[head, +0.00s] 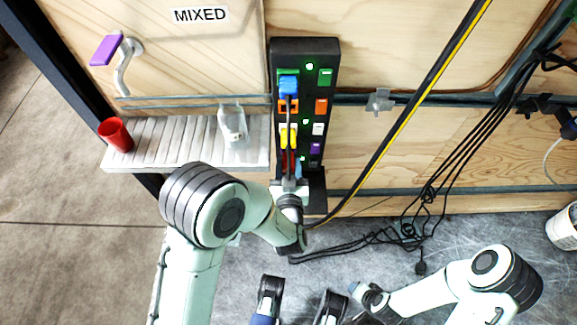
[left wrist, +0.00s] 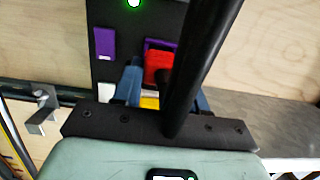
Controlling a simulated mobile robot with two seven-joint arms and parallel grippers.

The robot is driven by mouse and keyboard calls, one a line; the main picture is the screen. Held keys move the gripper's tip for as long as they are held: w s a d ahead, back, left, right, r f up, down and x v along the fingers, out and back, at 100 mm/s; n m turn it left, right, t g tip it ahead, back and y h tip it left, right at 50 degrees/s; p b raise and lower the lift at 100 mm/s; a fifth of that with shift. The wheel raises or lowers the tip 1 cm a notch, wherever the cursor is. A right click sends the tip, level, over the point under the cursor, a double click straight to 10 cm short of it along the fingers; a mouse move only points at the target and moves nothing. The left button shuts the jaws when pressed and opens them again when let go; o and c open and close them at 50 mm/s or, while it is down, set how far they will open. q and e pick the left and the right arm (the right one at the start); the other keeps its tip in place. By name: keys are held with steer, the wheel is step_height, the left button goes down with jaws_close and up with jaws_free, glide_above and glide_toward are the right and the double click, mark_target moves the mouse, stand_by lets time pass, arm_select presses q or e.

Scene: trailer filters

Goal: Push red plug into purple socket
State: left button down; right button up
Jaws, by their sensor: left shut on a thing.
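The red plug (left wrist: 157,68) is in front of the purple socket (left wrist: 160,44) on the black panel (head: 304,46). The socket's purple rim shows above and left of it. How deep the plug sits cannot be told. My left gripper (left wrist: 166,90) has its blue fingers on either side of the plug and is shut on it. In the head view the left gripper (head: 291,172) is at the panel's lower left column, where red (head: 284,160) shows partly hidden. My right gripper (head: 360,290) is low in the head view, away from the panel; its jaw state is unclear.
A blue plug (head: 288,85) and a yellow plug (head: 288,137) are higher in the same column. Coloured switches, including a purple one (head: 316,148), line the right. A black cable (left wrist: 200,65) crosses the wrist view. A shelf (head: 185,148) holds a red cup (head: 116,134).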

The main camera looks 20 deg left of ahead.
arm_select(q)
steer(key=shift+x, duration=1.1)
steer(key=c, duration=0.5)
jaws_free()
steer(key=shift+r, duration=0.15)
arm_select(e)
steer(key=shift+s, duration=0.1)
arm_select(q)
steer(key=shift+s+d, duration=0.1)
steer(key=shift+s, duration=0.05)
steer(key=p+v, duration=0.3)
steer(key=v, duration=1)
arm_select(e)
steer(key=s+a+r+g+y, duration=0.1)
steer(key=s+a+r, duration=0.1)
steer(key=s, duration=0.3)
steer(key=shift+s+a+r+g, duration=0.15)
steer(key=shift+a+r+g, duration=0.25)
steer(key=shift+r, duration=0.3)
